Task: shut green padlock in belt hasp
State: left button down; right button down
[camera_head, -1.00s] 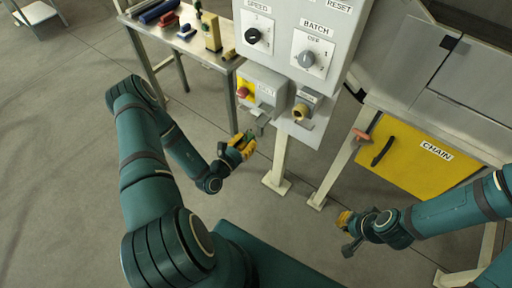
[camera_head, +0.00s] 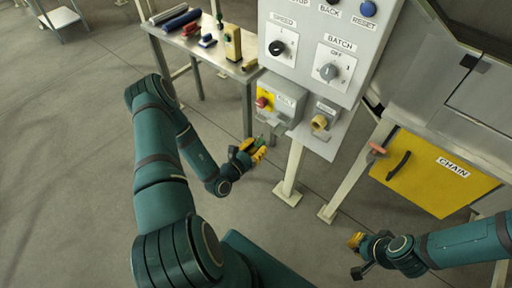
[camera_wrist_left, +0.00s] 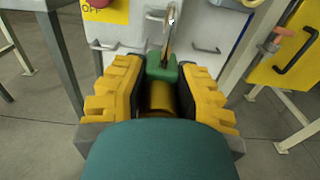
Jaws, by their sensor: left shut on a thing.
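My left gripper (camera_head: 256,151) is shut on the green padlock (camera_head: 262,141), below and in front of the grey belt box (camera_head: 288,97). In the left wrist view the padlock (camera_wrist_left: 161,69) sits between the yellow fingers of the left gripper (camera_wrist_left: 160,98). Its shackle points up and away toward the metal hasp parts (camera_wrist_left: 155,15) on the box. I cannot tell whether the shackle passes through the hasp or is closed. My right gripper (camera_head: 356,252) is low at the right, away from the box; its opening is unclear.
A control panel (camera_head: 311,72) with knobs stands above the belt box. A second box with a brass-coloured knob (camera_head: 319,123) is just right. A bench (camera_head: 231,72) with tools stands behind left. Open floor lies in front.

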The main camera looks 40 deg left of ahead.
pick_arm(q)
jog(key=shift+w+d+f+b, duration=0.1)
jog(key=shift+w+f+b, duration=0.1)
jog(key=shift+w, duration=1)
jog(key=shift+w+d+f+b, duration=0.1)
jog(key=shift+w+b, duration=0.05)
jog(key=shift+w, duration=1.05)
jog(key=shift+p, duration=0.4)
jog(key=shift+w, duration=0.35)
jog(key=shift+w, duration=0.35)
jog(key=shift+w+d, duration=0.15)
jog(key=shift+w, duration=0.55)
jog(key=shift+w, duration=0.35)
jog(key=shift+w+d+b, duration=0.15)
jog(key=shift+w+b, duration=0.5)
jog(key=shift+w, duration=1.35)
grip_release()
jog(key=shift+f, duration=0.1)
